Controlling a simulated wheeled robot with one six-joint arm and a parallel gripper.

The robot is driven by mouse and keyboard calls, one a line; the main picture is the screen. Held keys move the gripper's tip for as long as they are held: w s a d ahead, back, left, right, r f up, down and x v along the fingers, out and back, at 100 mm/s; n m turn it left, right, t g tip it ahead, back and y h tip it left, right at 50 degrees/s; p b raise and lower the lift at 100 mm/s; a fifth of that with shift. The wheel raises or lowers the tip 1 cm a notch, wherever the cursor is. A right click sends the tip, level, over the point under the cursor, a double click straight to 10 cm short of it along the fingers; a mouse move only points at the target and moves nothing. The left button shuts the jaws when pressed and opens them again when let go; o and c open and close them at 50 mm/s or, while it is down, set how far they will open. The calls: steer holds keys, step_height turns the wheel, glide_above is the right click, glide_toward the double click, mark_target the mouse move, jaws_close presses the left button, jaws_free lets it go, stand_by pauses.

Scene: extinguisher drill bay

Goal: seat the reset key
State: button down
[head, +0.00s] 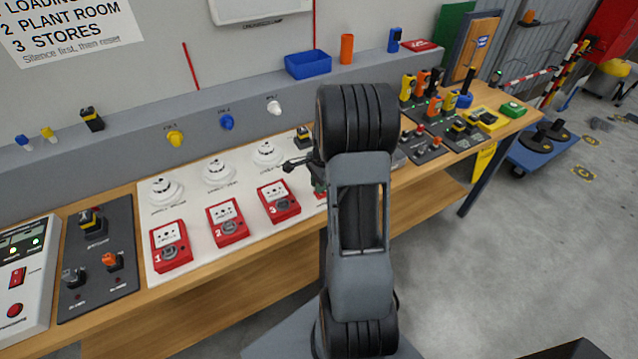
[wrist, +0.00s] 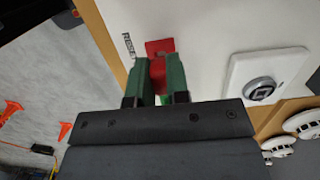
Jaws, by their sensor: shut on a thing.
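My gripper (wrist: 160,60) has green fingers and is shut on a red piece, which I take to be the reset key (wrist: 158,76). Its far end lies over or against a red patch beside a RESET label (wrist: 128,46) on the white panel; I cannot tell whether they touch or are one piece. To the right in the wrist view is a white square plate with a round grey lock-like fitting (wrist: 261,89), apart from the fingers. In the head view my gripper (head: 319,188) is low over the panel's right end, mostly hidden by my arm.
Red call points (head: 226,222) and white detectors (head: 217,171) line the white panel (head: 190,205) left of my gripper. A blue bin (head: 308,64) stands on the ledge behind. Dark control boxes and radios (head: 432,105) are to the right.

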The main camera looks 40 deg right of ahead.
steer(key=shift+f+b, duration=0.5)
steer(key=shift+f, duration=0.25)
stand_by(0.4)
steer(key=c, duration=0.7)
jaws_free()
steer(key=shift+r+p, duration=2.75)
steer(key=shift+r, duration=0.8)
